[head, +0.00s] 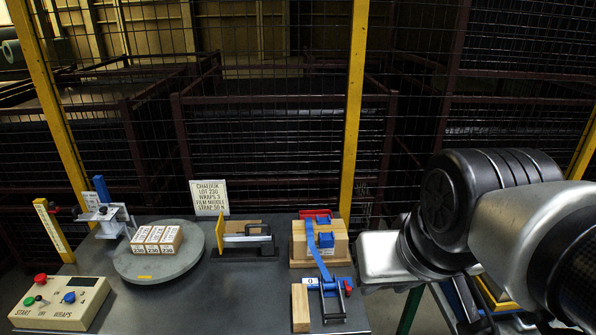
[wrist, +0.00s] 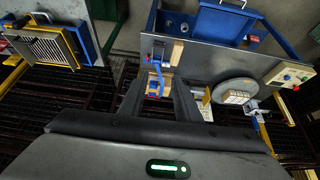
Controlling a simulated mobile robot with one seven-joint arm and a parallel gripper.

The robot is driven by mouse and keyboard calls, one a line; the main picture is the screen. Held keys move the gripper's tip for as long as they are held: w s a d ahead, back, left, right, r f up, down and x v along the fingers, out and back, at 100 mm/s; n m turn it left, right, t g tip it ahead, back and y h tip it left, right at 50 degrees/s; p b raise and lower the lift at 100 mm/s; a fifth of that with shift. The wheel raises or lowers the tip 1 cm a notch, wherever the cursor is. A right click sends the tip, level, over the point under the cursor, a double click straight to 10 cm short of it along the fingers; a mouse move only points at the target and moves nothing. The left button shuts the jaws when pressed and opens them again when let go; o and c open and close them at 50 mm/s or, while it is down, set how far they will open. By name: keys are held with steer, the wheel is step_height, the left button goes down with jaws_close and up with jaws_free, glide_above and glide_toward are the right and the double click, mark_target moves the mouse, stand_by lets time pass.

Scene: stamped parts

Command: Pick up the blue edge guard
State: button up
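The blue edge guard (head: 327,240) appears as a small blue block on the front upper part of a tan carton (head: 300,243), beside a blue strap (head: 312,245) that runs down over the carton. In the wrist view the strap (wrist: 160,82) shows between my fingers, with the carton partly hidden; I cannot pick out the guard there. My gripper (wrist: 157,90) has its two dark fingers spread, with nothing held between them. It is apart from the carton. In the head view my arm is at the right, and the fingertips cannot be made out.
A red piece (head: 316,214) lies at the carton's back top. A strap tensioner (head: 328,290) and wooden block (head: 300,307) are in front. Left are a film device (head: 245,239), a round turntable (head: 190,265) with small boxes, and a control box (head: 60,303). A yellow post (head: 355,110) stands behind.

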steer(key=o, duration=0.7)
steer(key=w, duration=0.1)
steer(key=w+b, duration=0.1)
steer(key=w, duration=0.1)
steer(key=shift+w+r, duration=0.1)
steer(key=shift+r, duration=0.25)
steer(key=shift+o, duration=0.3)
steer(key=w+b, duration=0.2)
steer(key=w, duration=1.1)
steer(key=shift+f, duration=0.15)
steer(key=g+b, duration=0.1)
steer(key=b, duration=0.4)
glide_above(327, 239)
steer(key=s, duration=0.9)
step_height(327, 239, down, 19)
steer(key=x, duration=1.8)
steer(key=shift+w+f+p, duration=0.25)
steer(key=shift+w+p, duration=0.15)
